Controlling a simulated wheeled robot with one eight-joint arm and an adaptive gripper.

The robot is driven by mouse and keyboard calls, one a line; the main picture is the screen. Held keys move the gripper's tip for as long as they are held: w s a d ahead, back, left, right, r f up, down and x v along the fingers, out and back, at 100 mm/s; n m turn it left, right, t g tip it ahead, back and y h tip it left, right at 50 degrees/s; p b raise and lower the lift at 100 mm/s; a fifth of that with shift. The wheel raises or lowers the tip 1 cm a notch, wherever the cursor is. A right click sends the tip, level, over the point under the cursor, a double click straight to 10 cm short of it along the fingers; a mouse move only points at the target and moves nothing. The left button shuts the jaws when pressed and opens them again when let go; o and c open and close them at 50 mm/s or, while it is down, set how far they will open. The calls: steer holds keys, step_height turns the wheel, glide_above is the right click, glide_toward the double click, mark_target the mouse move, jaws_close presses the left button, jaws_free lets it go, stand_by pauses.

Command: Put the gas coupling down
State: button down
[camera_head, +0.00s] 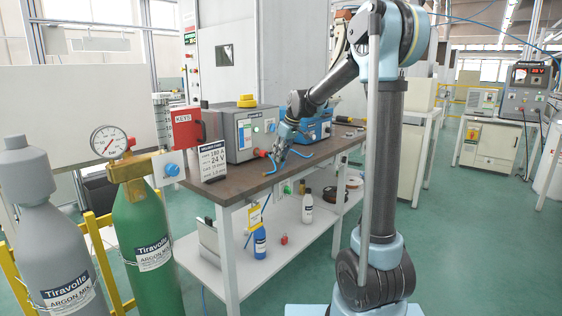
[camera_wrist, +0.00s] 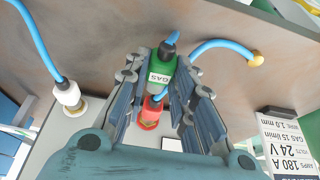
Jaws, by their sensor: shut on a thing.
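The gas coupling (camera_wrist: 162,72) is a green block with a white GAS label and a blue hose at its far end. My gripper (camera_wrist: 160,78) is shut on it; its ribbed fingers stand on both sides. In the head view my gripper (camera_head: 281,150) is above the workbench (camera_head: 225,187), beside the grey machine (camera_head: 238,140). I cannot tell whether the coupling touches the bench. The coupling is too small to make out in the head view.
A white fitting with a blue hose (camera_wrist: 68,96) is on the machine at left in the wrist view. Another blue hose with a yellow end (camera_wrist: 256,60) lies on the bench. A welding sign (camera_head: 212,160) stands near the front edge. A blue machine (camera_head: 313,126) stands behind.

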step_height(320, 180, down, 2)
steer(key=shift+f, duration=0.1)
steer(key=c, duration=1.3)
jaws_free()
steer(key=shift+c, duration=0.2)
steer(key=v, duration=1.2)
steer(key=s+d+f+m+h, duration=0.15)
steer(key=s+d+f, duration=0.35)
steer(key=s, duration=0.5)
steer(key=s+d+f+m, duration=0.2)
steer(key=s+d+m, duration=0.1)
steer(key=s+d, duration=0.55)
steer(key=s+d+f+m+h, duration=0.1)
steer(key=s+d+f+m, duration=0.1)
steer(key=s+f, duration=0.6)
steer(key=s+d+f+m+h, duration=0.1)
steer(key=s+d+f+m, duration=0.2)
steer(key=s+f, duration=0.6)
steer(key=s, duration=0.3)
steer(key=shift+s+d+m+g, duration=0.3)
steer(key=shift+d+m, duration=0.05)
steer(key=shift+d, duration=0.05)
